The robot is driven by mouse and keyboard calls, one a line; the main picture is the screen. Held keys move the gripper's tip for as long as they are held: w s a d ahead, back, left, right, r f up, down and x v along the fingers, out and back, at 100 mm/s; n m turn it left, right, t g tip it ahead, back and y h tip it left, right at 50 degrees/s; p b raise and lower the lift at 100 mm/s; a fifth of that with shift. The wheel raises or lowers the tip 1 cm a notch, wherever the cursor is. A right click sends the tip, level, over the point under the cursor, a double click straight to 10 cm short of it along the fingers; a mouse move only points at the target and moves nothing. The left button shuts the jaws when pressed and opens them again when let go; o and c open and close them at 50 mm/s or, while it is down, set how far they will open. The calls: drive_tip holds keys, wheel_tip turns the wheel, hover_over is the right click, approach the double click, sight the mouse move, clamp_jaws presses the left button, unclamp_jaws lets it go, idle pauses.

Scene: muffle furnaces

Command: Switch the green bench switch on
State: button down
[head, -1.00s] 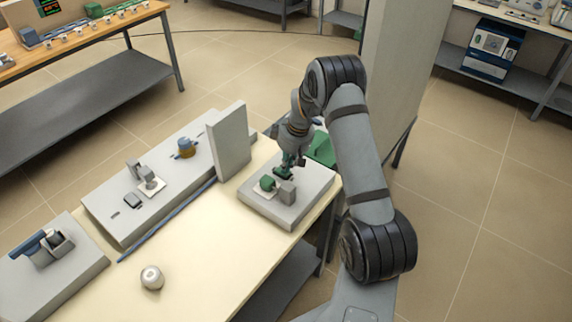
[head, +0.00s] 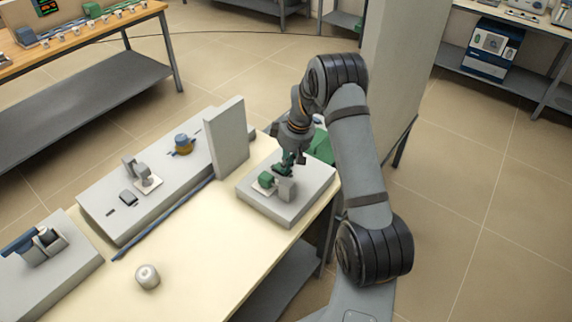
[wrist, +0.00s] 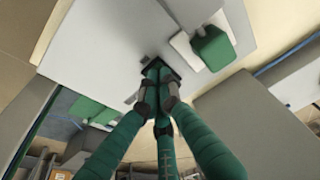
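The green bench switch appears as a green block (head: 266,180) on a small white plate, on top of a low grey box (head: 262,205). In the wrist view, the green block (wrist: 212,48) is at the upper right on its white plate. My gripper (head: 286,167) is low over the same box, just behind and right of the green block. In the wrist view, the green fingertips of my gripper (wrist: 158,72) come together at a small dark spot on the box top, apart from the green block. The fingers partly hide this spot. I cannot tell whether they touch it.
A small grey block (head: 287,190) stands beside the green block. An upright grey panel (head: 226,138) stands left of the box. Further left are an amber knob (head: 183,145), a grey lever (head: 145,175) and a blue lever (head: 22,241). A white round object (head: 147,277) lies on the cream bench.

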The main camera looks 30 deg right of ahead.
drive_tip(key=shift+w+a+r, duration=0.2)
drive_tip(key=shift+w+a, duration=0.05)
drive_tip(key=shift+w, duration=0.3)
drive_tip(key=shift+r, duration=0.2)
drive_tip(key=p+v, duration=0.1)
drive_tip(key=v, duration=0.1)
drive_tip(key=p+v, duration=0.1)
drive_tip(key=v, duration=0.1)
drive_tip(key=shift+w+r+p, duration=0.2)
drive_tip(key=shift+p, duration=0.2)
drive_tip(key=s+d+r+b, duration=0.2)
drive_tip(key=s+r, duration=0.2)
drive_tip(key=r, duration=0.4)
drive_tip(key=shift+s, duration=0.3)
